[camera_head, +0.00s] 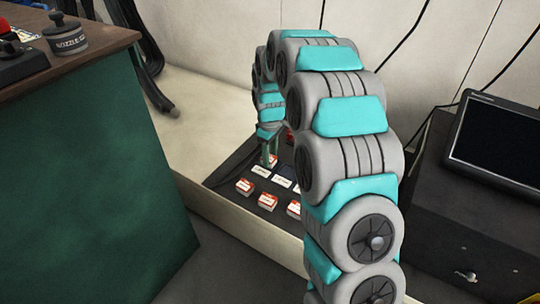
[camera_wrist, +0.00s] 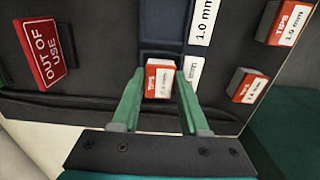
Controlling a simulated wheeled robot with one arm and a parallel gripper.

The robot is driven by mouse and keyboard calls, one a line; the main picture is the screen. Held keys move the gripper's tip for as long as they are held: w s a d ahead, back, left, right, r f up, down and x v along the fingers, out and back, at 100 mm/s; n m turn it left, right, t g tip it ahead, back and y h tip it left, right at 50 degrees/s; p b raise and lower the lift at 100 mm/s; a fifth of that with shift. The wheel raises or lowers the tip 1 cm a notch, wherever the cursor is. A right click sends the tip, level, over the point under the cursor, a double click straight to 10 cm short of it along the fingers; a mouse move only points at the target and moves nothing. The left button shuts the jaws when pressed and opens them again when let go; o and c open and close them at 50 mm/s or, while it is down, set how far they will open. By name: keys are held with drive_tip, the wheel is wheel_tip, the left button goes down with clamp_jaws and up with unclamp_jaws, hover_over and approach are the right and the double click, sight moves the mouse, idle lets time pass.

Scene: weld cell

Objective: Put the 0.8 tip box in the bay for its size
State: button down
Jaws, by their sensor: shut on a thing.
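A small red and white tip box (camera_wrist: 159,82) is between the green fingers of my gripper (camera_wrist: 158,76) in the wrist view. My gripper is shut on it. "TIPS" shows on its red part; the size on its white part is too small to read surely. In the head view the box (camera_head: 271,160) shows partly below my gripper (camera_head: 268,154), over the dark tray (camera_head: 225,176). I cannot tell whether it touches the tray. White size cards lie in the tray: one reads 1.0 mm (camera_wrist: 204,20), and another (camera_wrist: 193,72) is partly hidden by a finger.
A red "OUT OF USE" block (camera_wrist: 42,52) is left of the box in the wrist view. Other tip boxes (camera_wrist: 285,22) (camera_wrist: 247,85) stand at right. A green-sided bench (camera_head: 85,180) with a nozzle jar (camera_head: 66,38) and a dark cabinet with a monitor (camera_head: 500,135) flank the tray.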

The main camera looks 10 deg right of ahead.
drive_tip(key=shift+f, duration=0.15)
drive_tip(key=shift+c, duration=2.1)
unclamp_jaws()
wheel_tip(320, 180, up, 11)
drive_tip(key=p, duration=0.1)
drive_tip(key=s+r+m, duration=0.2)
drive_tip(key=s+r, duration=0.3)
drive_tip(key=s, duration=0.6)
drive_tip(key=s+f+m+g, duration=0.1)
drive_tip(key=s+m, duration=0.6)
drive_tip(key=s, duration=2.3)
drive_tip(key=shift+s+f+g, duration=0.25)
drive_tip(key=shift+f+g, duration=0.15)
drive_tip(key=shift+f, duration=0.05)
